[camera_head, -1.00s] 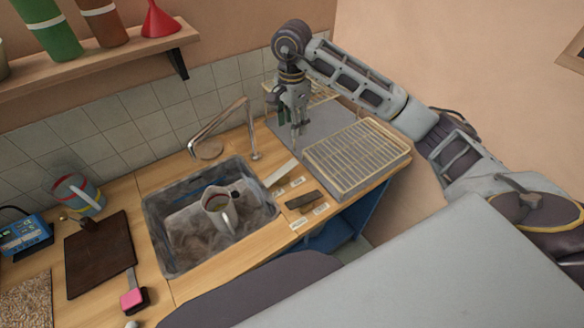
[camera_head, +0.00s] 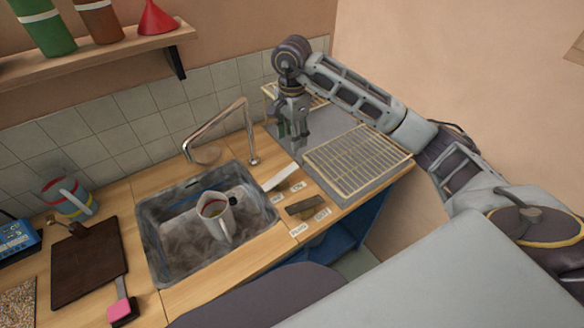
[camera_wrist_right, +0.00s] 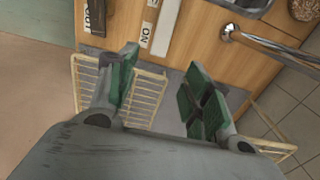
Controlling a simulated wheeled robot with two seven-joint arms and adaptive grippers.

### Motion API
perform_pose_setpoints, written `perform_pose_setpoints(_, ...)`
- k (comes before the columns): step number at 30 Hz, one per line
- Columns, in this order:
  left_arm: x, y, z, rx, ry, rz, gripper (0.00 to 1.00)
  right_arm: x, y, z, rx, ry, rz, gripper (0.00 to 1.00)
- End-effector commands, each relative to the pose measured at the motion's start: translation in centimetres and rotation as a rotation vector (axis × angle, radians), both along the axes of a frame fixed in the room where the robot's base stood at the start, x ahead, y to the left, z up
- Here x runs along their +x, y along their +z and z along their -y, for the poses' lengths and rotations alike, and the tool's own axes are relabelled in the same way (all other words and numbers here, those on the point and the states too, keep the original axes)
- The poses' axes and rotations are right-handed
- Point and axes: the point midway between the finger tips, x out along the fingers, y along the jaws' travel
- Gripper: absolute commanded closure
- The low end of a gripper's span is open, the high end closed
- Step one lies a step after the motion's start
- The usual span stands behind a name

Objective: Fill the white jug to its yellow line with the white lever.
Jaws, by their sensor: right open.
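The white jug (camera_head: 214,210) stands in the grey sink (camera_head: 155,243), its handle toward the front. A yellowish tint shows inside its mouth; the water level cannot be made out. The white lever (camera_head: 281,178) lies on the wooden counter right of the sink, beside small labels; in the right wrist view the white lever (camera_wrist_right: 166,28) is at the top, beside an ON label. My right gripper (camera_head: 292,142) is open and empty, above and behind the lever; its green-padded fingers (camera_wrist_right: 160,75) are spread apart in the wrist view. My left gripper is not in view.
A bent metal tap (camera_head: 252,140) rises behind the sink. A dark lever (camera_head: 305,207) lies in front of the white one. A wire rack (camera_head: 358,158) is at right. A striped jug (camera_head: 72,200) and dark board (camera_head: 90,262) are at left.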

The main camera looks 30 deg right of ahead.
Motion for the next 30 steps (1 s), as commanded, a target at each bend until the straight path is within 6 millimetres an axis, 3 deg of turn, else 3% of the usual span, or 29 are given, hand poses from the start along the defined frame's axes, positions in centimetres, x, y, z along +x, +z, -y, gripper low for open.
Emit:
perform_pose_setpoints(11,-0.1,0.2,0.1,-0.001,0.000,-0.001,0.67,-0.1,-1.9,0.0,0.001,0.001,-0.003,0.50)
perform_pose_setpoints(30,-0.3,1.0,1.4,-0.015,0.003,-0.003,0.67,-0.1,-8.8,-0.1,0.001,0.000,-0.003,0.50)
